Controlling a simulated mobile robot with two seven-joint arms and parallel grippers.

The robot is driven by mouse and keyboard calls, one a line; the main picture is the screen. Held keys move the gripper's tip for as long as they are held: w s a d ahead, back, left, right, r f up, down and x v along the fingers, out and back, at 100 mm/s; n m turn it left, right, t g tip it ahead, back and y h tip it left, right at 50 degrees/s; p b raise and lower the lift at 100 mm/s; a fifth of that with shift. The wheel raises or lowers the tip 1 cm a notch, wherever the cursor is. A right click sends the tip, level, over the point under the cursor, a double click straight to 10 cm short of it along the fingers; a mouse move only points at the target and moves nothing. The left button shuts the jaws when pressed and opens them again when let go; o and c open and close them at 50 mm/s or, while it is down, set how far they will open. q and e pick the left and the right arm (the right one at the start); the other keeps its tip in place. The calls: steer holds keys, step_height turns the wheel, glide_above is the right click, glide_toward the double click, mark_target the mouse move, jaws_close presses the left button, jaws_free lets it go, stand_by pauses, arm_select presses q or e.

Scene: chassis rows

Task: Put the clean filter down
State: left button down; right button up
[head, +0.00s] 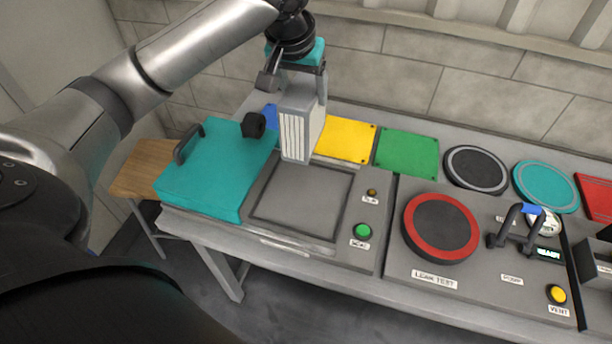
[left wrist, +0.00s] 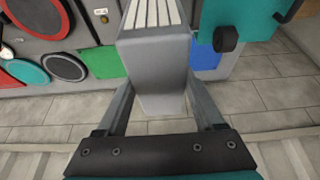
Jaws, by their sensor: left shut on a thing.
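The filter (head: 301,131) is a light grey block with a white pleated face. It is upright in my left gripper (head: 300,78), near the back edge of a grey recessed plate (head: 300,203) on the bench. I cannot tell whether its lower end touches the bench unit. In the left wrist view the filter (left wrist: 155,72) sits between both fingers of my left gripper (left wrist: 160,105), which is shut on it. The pleats show at its far end there. My right gripper is not in view.
An open teal lid (head: 215,170) with a black knob lies left of the plate. Blue, yellow (head: 346,139) and green (head: 407,153) pads line the back. The leak test station (head: 440,227), round discs and a black handle (head: 517,226) stand right. A brick wall rises behind.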

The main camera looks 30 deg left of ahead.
arm_select(q)
step_height(320, 180, down, 19)
steer(key=b, duration=0.3)
stand_by(0.3)
jaws_free()
steer(key=shift+r, duration=0.1)
